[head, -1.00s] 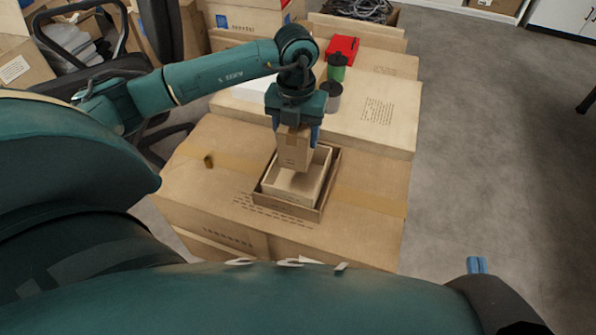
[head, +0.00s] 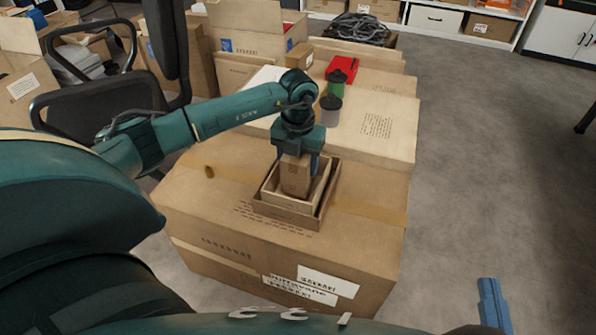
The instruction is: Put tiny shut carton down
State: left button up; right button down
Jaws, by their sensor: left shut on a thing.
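The tiny shut carton (head: 295,177) is a small brown box with a tape strip, held upright in my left gripper (head: 299,160). Its lower end is inside an open wooden tray (head: 268,194), which sits within a slightly larger open box (head: 312,221) on top of a big carton. I cannot tell whether the carton touches the tray's floor. My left gripper is shut on it from above. My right gripper (head: 493,305) shows only as a blue finger at the lower right, over the floor and away from the cartons.
Behind stand a grey canister (head: 330,112), a green canister (head: 336,84) and a red box (head: 342,68). A black chair (head: 95,100) stands left.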

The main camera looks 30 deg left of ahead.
pick_arm(q)
jog(key=shift+f, duration=1.35)
jog(key=o, duration=1.2)
pick_arm(e)
jog(key=shift+a+r, duration=0.15)
pick_arm(q)
jog(key=shift+r, duration=0.15)
pick_arm(e)
jog(key=shift+r, duration=0.1)
